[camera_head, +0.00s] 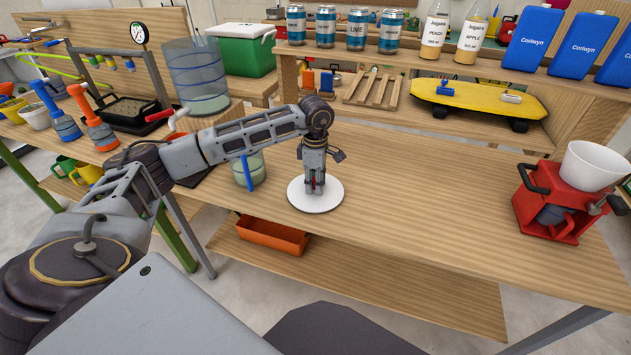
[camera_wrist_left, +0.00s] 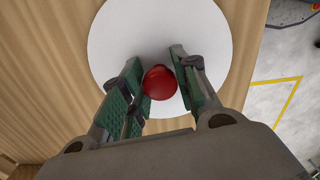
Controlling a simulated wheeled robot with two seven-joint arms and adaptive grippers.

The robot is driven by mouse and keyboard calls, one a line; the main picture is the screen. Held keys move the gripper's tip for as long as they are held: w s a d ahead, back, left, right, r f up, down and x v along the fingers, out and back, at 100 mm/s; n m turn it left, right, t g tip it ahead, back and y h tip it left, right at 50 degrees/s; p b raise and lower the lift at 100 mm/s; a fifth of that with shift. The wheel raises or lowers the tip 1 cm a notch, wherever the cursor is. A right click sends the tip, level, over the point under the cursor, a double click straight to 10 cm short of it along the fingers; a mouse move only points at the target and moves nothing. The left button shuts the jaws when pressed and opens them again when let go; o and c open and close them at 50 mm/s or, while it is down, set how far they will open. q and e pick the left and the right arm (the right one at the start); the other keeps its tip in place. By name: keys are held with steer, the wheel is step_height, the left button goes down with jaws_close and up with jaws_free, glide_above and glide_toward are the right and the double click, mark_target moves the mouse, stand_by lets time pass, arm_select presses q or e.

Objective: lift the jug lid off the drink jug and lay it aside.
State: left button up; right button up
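The jug lid is a white disc (camera_head: 298,197) with a red knob (camera_wrist_left: 160,82). It is level at the table's front part, and I cannot tell whether it touches the top. My left gripper (camera_head: 315,188) points straight down over its middle. In the left wrist view its green-padded fingers close in on the knob from both sides. The drink jug (camera_head: 198,78) looks like the large clear cylinder at the left, open at the top, with a little liquid inside and a red tap (camera_head: 171,122) below. My right gripper is not in view.
A small greenish jug with a blue handle (camera_head: 249,172) stands just left of the lid. A red machine with a white bowl (camera_head: 594,165) stands at the right. The table top (camera_head: 420,200) between is clear. An orange tray (camera_head: 272,236) sits on the shelf below.

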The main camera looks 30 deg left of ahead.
arm_select(q)
steer(key=o, duration=0.3)
steer(key=shift+o, duration=0.2)
step_height(320, 180, up, 12)
stand_by(0.7)
steer(key=shift+r, duration=0.15)
stand_by(0.8)
step_height(320, 180, up, 21)
steer(key=p, duration=2.1)
steer(key=shift+r+p, duration=0.35)
steer(key=shift+p, duration=0.2)
